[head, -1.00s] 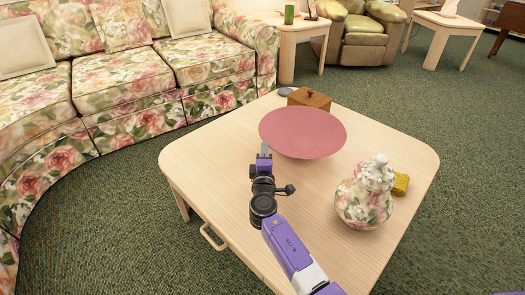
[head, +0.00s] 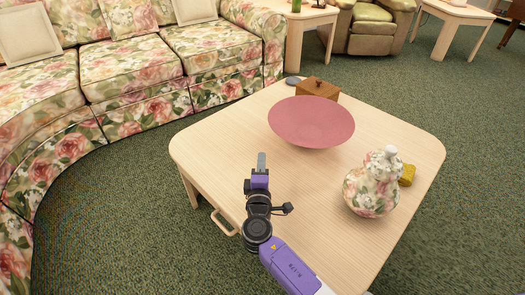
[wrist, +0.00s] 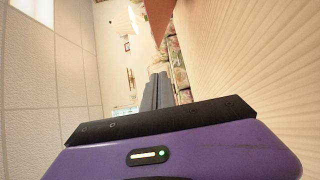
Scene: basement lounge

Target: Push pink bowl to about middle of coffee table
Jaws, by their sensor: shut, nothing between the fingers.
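The pink bowl (head: 311,121) sits upright on the coffee table (head: 240,140), toward the far side of its top, in front of a small wooden box. My gripper (head: 261,161) is shut and empty over the near left part of the table, to the lower left of the bowl. A clear gap shows between its fingertips and the bowl in the head view. In the wrist view the closed fingers (wrist: 157,90) point along the pale tabletop, and a part of the pink bowl (wrist: 160,14) shows at the top edge.
A floral lidded jar (head: 371,184) stands on the right of the table, with a yellow block (head: 407,175) beside it. The wooden box (head: 317,88) and a small grey disc (head: 293,81) lie behind the bowl. A floral sofa (head: 130,75) stands to the left.

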